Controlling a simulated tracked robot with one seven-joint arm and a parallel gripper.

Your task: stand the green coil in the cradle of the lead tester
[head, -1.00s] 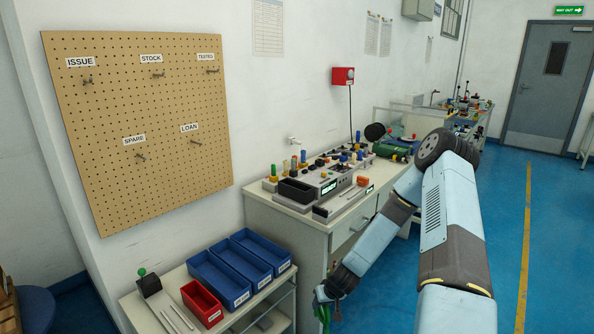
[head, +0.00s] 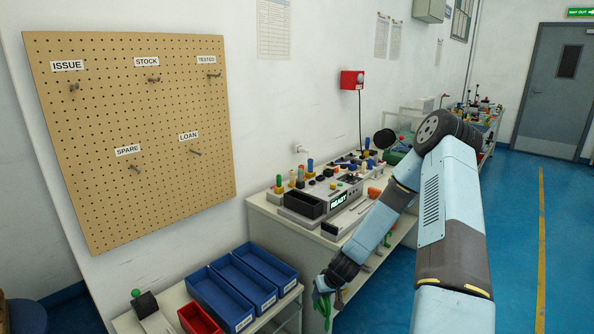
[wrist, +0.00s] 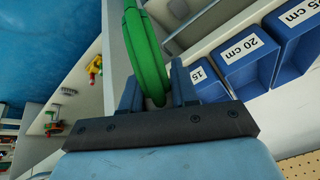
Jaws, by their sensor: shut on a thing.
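The green coil (wrist: 148,55) is clamped between the two fingers of my gripper (wrist: 158,95) in the wrist view. In the head view the coil (head: 321,306) hangs from my gripper (head: 328,290), low in front of the bench and near the blue bins. The lead tester (head: 330,203) sits on the bench top and its display reads READY. A black open-topped box (head: 303,204) is at its left end. I cannot tell from these frames which part is the cradle.
Blue bins (head: 222,297) and a red bin (head: 196,322) stand on a low shelf at left. A pegboard (head: 130,190) with labelled, empty pegs hangs on the wall. Several coloured connectors stand along the bench. Open blue floor lies to the right.

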